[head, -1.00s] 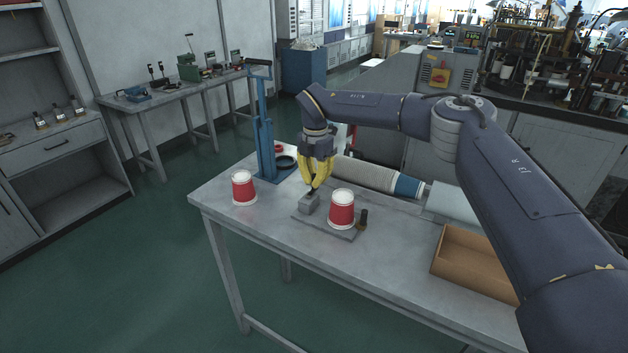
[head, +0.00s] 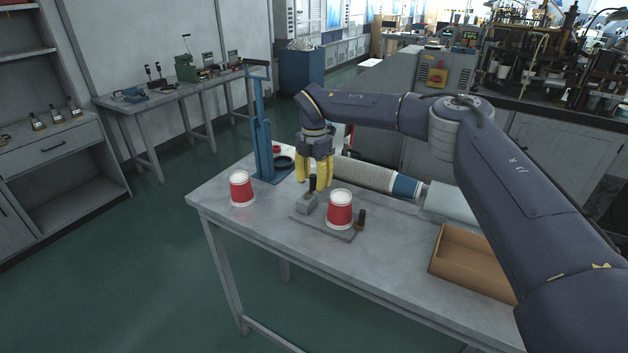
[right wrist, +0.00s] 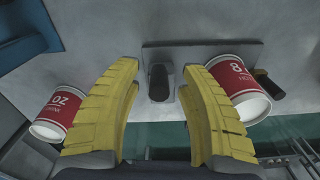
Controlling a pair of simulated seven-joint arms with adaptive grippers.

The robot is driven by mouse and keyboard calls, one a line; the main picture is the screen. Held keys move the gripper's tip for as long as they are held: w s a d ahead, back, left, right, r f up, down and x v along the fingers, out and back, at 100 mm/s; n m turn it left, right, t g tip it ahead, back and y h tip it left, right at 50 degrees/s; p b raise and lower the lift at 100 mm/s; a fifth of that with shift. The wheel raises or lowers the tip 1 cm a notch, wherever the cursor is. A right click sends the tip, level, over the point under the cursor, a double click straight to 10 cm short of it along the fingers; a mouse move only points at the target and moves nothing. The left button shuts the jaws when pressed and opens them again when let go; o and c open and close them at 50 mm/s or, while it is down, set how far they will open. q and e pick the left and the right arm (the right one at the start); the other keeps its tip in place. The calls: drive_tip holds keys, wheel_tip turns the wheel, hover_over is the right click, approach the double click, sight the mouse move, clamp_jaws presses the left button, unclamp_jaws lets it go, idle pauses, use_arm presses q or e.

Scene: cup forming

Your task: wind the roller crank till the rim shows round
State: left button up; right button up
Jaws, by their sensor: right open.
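A red and white paper cup (head: 340,209) stands on a flat grey plate (head: 325,231) on the bench. A grey block (head: 307,204) with an upright dark knob (head: 312,183) sits at the plate's left. A second dark handle (head: 361,217) stands right of the cup. I cannot tell which one is the roller crank. My right gripper (head: 313,178) is open, its yellow fingers just above and around the block's knob. In the right wrist view the knob (right wrist: 159,82) shows between the spread fingers, and the cup (right wrist: 236,82) is beside the right finger. My left gripper is out of view.
Another red cup (head: 242,189) stands at the bench's left, near a blue lever press (head: 264,145). A ribbed roll (head: 365,173) lies behind the plate. An open brown box (head: 470,262) is at the right. The bench front is clear.

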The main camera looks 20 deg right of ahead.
wheel_tip(320, 180, up, 12)
idle(0.6)
